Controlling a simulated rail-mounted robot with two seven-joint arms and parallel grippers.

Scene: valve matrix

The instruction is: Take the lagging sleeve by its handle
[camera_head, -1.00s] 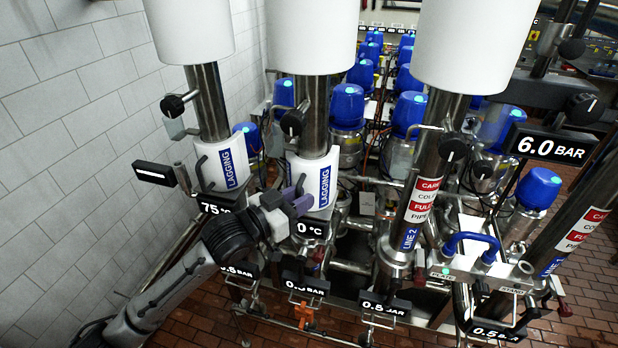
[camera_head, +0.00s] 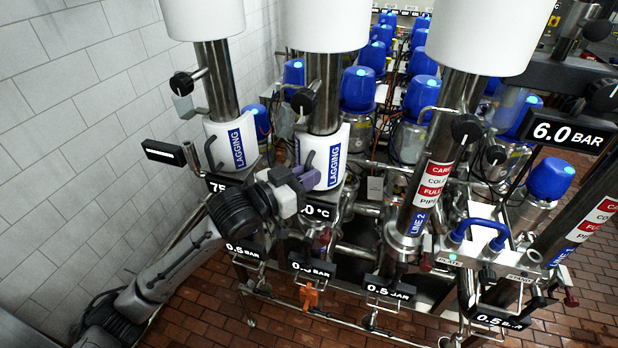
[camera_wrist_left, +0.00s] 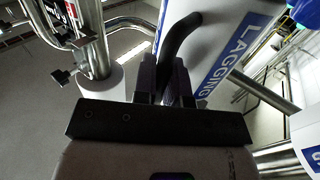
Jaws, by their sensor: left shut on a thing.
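The white lagging sleeve (camera_head: 311,149) with a blue LAGGING label sits around the middle steel pipe, above a °C display. Its dark bent handle is on its left side. My left gripper (camera_head: 309,178) is at this handle, its purple fingers close against the sleeve's lower left. In the left wrist view the black handle (camera_wrist_left: 179,42) comes down between the fingers (camera_wrist_left: 165,85), which are shut on it; the sleeve (camera_wrist_left: 215,30) is just beyond. A second, similar lagging sleeve (camera_head: 215,140) is around the pipe to the left. My right gripper is not in view.
Small displays (camera_head: 390,289) and low pipework lie below the sleeves. A LINE 2 pipe (camera_head: 433,182) and a blue-handled plate (camera_head: 480,228) stand to the right. Blue-capped valves (camera_head: 359,88) crowd behind. A tiled wall (camera_head: 70,120) bounds the left; brick floor shows in front.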

